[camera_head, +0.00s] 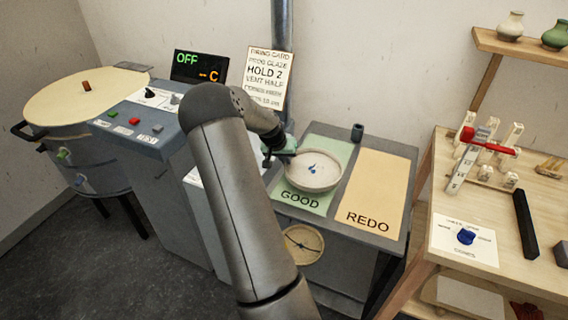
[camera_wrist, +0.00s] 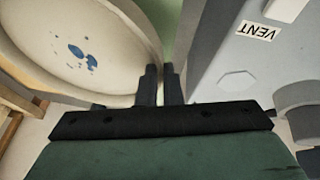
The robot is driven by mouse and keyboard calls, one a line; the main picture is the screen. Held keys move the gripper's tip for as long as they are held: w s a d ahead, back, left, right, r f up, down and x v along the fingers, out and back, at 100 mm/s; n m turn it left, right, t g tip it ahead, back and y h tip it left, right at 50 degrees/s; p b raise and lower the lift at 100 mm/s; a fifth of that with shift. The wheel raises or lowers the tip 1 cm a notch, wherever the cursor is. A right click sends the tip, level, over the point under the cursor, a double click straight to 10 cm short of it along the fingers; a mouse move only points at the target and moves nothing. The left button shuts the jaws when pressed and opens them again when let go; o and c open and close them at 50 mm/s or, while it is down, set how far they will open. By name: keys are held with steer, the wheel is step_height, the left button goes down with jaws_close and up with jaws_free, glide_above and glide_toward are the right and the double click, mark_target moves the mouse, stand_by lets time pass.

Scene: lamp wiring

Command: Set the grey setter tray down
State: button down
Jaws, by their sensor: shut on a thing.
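The setter tray (camera_head: 313,176) is a round, shallow, pale grey dish with blue marks inside. In the head view it is over the green GOOD mat (camera_head: 296,196), looking roughly level; I cannot tell whether it touches the mat. My arm hides part of the area left of the mat.
The tan REDO mat (camera_head: 376,190) lies bare to the right. A small dark cup (camera_head: 357,132) stands behind the tray. The grey control console (camera_head: 165,125) is close on the left. A wooden bench (camera_head: 450,205) with a cone rack stands right.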

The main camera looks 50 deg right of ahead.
steer(key=shift+w+d+f, duration=0.25)
steer(key=shift+w+f, duration=0.15)
steer(key=shift+f, duration=0.05)
steer(key=shift+w+f+p, duration=0.1)
steer(key=shift+f+p, duration=0.65)
steer(key=shift+f, duration=0.95)
steer(key=c, duration=1.6)
jaws_free()
steer(key=shift+f, duration=0.1)
